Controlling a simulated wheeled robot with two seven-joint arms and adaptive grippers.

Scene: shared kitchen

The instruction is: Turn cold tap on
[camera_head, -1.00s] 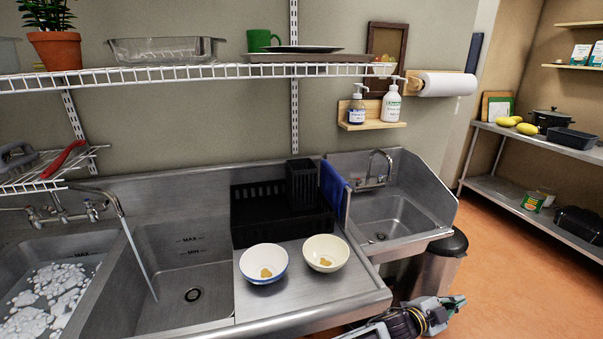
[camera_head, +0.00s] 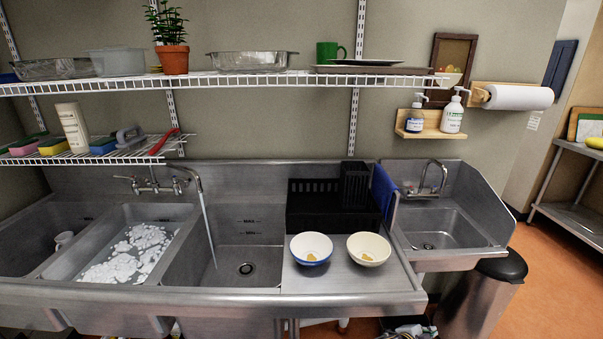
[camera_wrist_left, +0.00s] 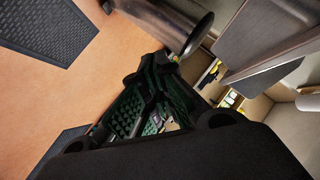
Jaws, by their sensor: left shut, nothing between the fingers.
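A wall tap (camera_head: 152,182) with two lever handles sits above the large sinks at the left; water runs from its spout (camera_head: 205,215) into the right basin. Which lever is cold I cannot read. A second chrome tap (camera_head: 432,181) stands at the back of the small hand sink on the right; no water shows there. My left gripper (camera_head: 408,332) shows only partly at the bottom edge, below and in front of the counter, away from both taps. In the left wrist view it is shut and empty (camera_wrist_left: 168,66). My right gripper is not in view.
A blue-rimmed bowl (camera_head: 311,249) and a cream bowl (camera_head: 369,250) stand on the drainboard, before a black rack (camera_head: 325,215). A foamy basin (camera_head: 130,255) is at left. A wire shelf (camera_head: 250,83) hangs above.

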